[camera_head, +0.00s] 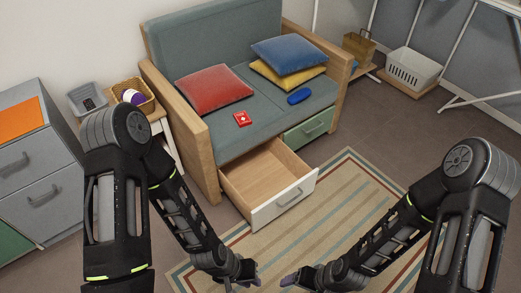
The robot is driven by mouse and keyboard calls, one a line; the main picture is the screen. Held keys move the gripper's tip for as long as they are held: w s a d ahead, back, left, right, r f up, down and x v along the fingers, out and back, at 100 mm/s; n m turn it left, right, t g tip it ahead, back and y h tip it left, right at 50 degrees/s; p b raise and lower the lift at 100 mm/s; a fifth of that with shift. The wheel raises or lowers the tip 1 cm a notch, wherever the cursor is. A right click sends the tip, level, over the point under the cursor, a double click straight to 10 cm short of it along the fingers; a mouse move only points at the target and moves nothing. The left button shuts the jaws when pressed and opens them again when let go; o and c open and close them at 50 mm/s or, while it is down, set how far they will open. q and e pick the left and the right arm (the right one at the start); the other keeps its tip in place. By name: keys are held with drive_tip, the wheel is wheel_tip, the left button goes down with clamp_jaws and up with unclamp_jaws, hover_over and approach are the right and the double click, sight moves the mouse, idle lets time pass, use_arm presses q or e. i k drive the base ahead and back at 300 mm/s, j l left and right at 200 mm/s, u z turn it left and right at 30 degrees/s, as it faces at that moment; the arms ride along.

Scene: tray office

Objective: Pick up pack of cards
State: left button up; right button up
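The pack of cards (243,119) is a small red box with a white mark. It lies flat on the left half of the sofa seat, in front of the red cushion. My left gripper (254,273) is low in the picture, over the rug and below the open drawer, well apart from the pack. My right gripper (289,280) is near it at the bottom, also far from the pack. Both are small and seen from behind, so I cannot tell how far their fingers are apart. I see nothing held in either one.
The grey sofa (225,140) carries a red cushion (213,90), blue and yellow cushions (288,54) and a blue object (299,96). An empty drawer (285,203) juts out below the seat. A striped rug (345,195) covers clear floor. A grey cabinet (38,160) stands left.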

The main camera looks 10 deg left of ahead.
sight(242, 119)
drive_tip(key=j+z, duration=0.1)
drive_tip(key=z, duration=0.3)
drive_tip(key=j+z, duration=0.1)
drive_tip(key=z, duration=0.25)
drive_tip(key=i+j+z, duration=0.1)
drive_tip(key=z, duration=0.3)
drive_tip(key=j+z, duration=0.15)
drive_tip(key=z, duration=0.2)
drive_tip(key=k+j+z, duration=0.2)
drive_tip(key=j, duration=0.25)
drive_tip(key=j+z, duration=0.2)
drive_tip(key=j, duration=0.25)
drive_tip(key=k+j+z, duration=0.2)
drive_tip(key=j, duration=0.2)
drive_tip(key=k+j+z, duration=0.15)
drive_tip(key=j, duration=0.25)
drive_tip(key=k+j+z, duration=0.2)
drive_tip(key=j, duration=0.2)
drive_tip(key=k+j, duration=0.15)
drive_tip(key=j, duration=0.2)
drive_tip(key=k+j, duration=0.1)
drive_tip(key=j, duration=0.6)
drive_tip(key=i+j, duration=0.1)
drive_tip(key=j, duration=0.25)
